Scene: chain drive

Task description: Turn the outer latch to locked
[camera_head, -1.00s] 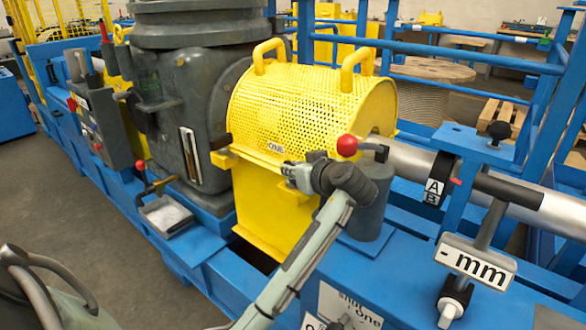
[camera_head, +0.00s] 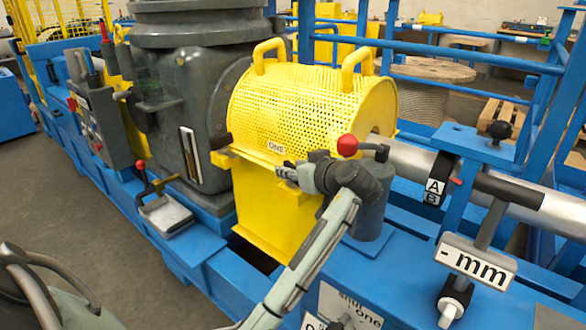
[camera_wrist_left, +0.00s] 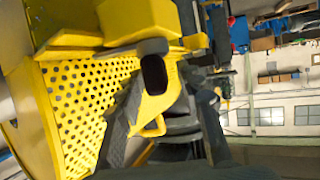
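The yellow perforated guard (camera_head: 310,105) covers the shaft beside the grey gearbox. My left gripper (camera_head: 283,174) is at the guard's front edge, just below the "ONE" label, and hides the outer latch in the head view. In the left wrist view, a dark rounded handle end (camera_wrist_left: 154,72), which looks like the outer latch, stands at the yellow bracket between my two dark fingers (camera_wrist_left: 165,110). The fingers are spread apart; contact with the handle cannot be made out. Another dark latch (camera_head: 221,141) shows at the guard's gearbox end. My right gripper is not in view.
A red-knobbed lever (camera_head: 347,146) on a grey cylinder stands close behind my left gripper. The grey gearbox (camera_head: 185,120) is to the left. A silver shaft (camera_head: 415,160) and a "mm" sign (camera_head: 475,262) are to the right. The blue frame (camera_head: 215,268) runs below.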

